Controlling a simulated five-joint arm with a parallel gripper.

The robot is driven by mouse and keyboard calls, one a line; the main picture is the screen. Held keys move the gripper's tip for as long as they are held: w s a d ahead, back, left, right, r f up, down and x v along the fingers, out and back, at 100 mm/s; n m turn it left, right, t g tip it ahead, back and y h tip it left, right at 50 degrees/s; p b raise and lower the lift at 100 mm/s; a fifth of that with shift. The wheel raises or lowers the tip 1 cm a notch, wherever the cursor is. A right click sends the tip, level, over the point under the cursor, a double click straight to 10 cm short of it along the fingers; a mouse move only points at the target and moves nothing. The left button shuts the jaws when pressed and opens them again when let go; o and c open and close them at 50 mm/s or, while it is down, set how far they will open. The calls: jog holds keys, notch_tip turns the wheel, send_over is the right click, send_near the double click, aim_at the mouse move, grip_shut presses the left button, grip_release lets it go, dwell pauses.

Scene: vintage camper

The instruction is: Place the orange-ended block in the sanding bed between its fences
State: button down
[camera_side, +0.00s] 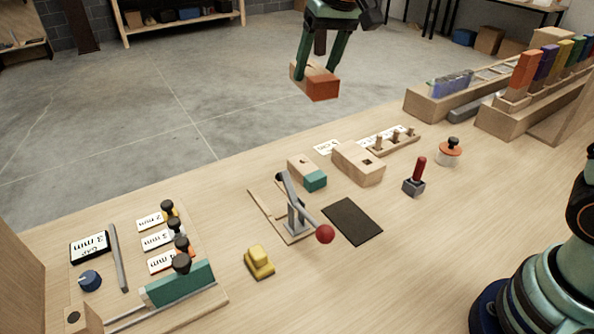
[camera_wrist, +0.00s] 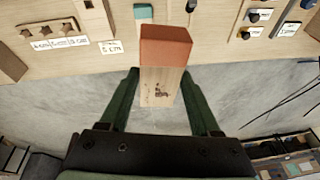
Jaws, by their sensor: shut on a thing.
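The orange-ended block (camera_side: 322,89) is pale wood with one orange end. My gripper (camera_side: 315,73) is shut on its wooden part and holds it in the air beyond the bench's far edge, over the floor. In the wrist view the block (camera_wrist: 158,88) sits between the fingers of my gripper (camera_wrist: 160,74), orange end pointing toward the bench. Thin wooden fences (camera_side: 266,204) form a corner beside a grey lever with a red knob (camera_side: 325,233). A flat dark pad (camera_side: 352,221) lies just right of it. I cannot tell for sure which is the sanding bed.
A teal-ended block (camera_side: 315,181) and a wooden block with a square hole (camera_side: 358,164) stand behind the pad. A red-handled tool (camera_side: 418,172), a yellow block (camera_side: 258,262) and a peg rack (camera_side: 395,139) stand around. A teal fixture (camera_side: 180,284) fills the left front.

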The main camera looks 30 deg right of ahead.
jog(key=s+d+m, duration=0.2)
jog(key=s+d, duration=0.8)
jog(key=d, duration=0.1)
jog(key=w+a+f+n, duration=0.1)
jog(key=w+a+f, duration=0.65)
jog(key=f, duration=0.25)
jog(key=w+a+f, duration=0.7)
jog(key=w+f, duration=0.1)
jog(key=f, duration=0.2)
jog(key=a+f, duration=0.1)
jog(key=s+a+f+n, duration=0.1)
jog(key=s+a+n, duration=0.1)
jog(key=a, duration=0.1)
jog(key=shift+a+f, duration=0.1)
jog(key=shift+f, duration=0.3)
jog(key=shift+s+a+f+n, duration=0.35)
jog(key=shift+f+n, duration=0.05)
jog(key=shift+f, duration=1.35)
jog(key=shift+c, duration=0.5)
grip_release()
jog(key=shift+f, duration=0.15)
